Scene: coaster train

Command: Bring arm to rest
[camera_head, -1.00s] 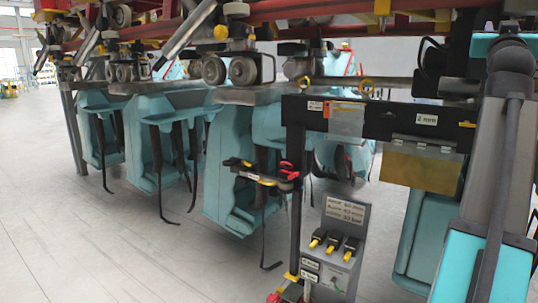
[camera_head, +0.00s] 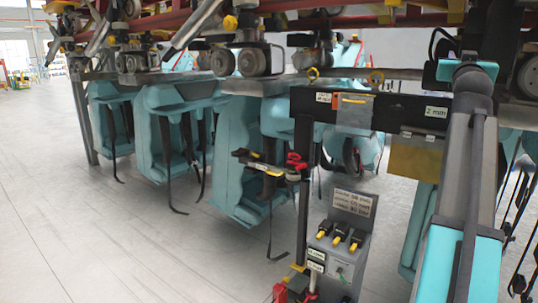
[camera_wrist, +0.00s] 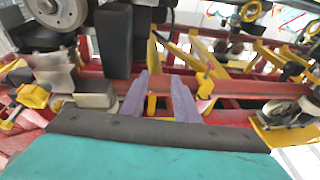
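My gripper (camera_wrist: 159,98) shows in the wrist view as two grey-purple fingers beyond a dark bar and a teal housing. The fingers stand apart with a gap between them, and I see nothing held there. Red beams and yellow brackets of the train's underframe lie behind the fingers; I cannot tell how far off. In the head view my grey and teal arm (camera_head: 462,190) rises along the right side. The gripper itself cannot be made out there.
The coaster train (camera_head: 240,140), with teal seats and dark hanging straps, hangs ahead under red beams (camera_head: 270,8). A black rail (camera_head: 400,112) with cards and a grey control box (camera_head: 342,240) stand close, left of my arm. Open grey floor (camera_head: 90,230) lies left.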

